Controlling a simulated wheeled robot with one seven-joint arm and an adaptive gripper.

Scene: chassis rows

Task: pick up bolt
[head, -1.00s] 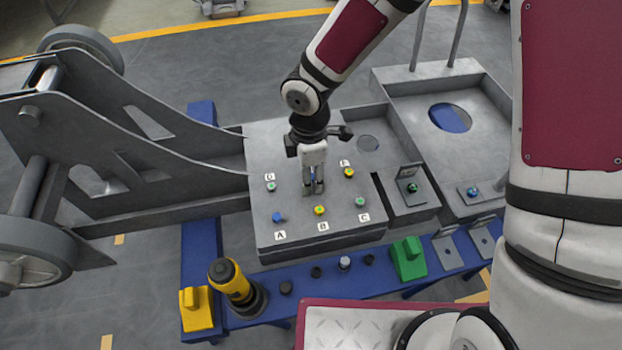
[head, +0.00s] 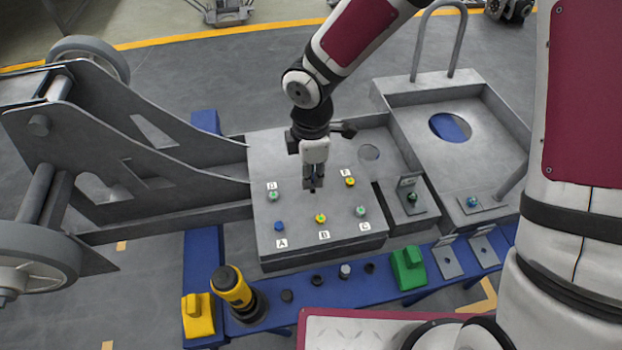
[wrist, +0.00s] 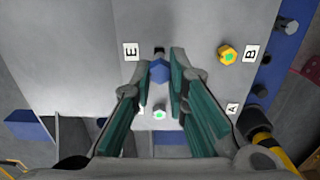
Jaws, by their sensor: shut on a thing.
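My gripper (head: 313,180) is above the grey plate (head: 270,160) of the chassis, near its middle. In the wrist view my gripper (wrist: 161,70) is shut on a blue-headed bolt (wrist: 159,71), with a dark spot like a hole just beyond it, by label E (wrist: 131,51). In the head view the held bolt is mostly hidden by the fingers.
A blue beam (head: 295,312) runs along the front with a yellow-black tool (head: 232,287), a yellow block (head: 198,315), a green block (head: 408,268) and small fittings. Grey trays (head: 455,90) adjoin on the right. A wheeled arm frame (head: 90,115) stands at left.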

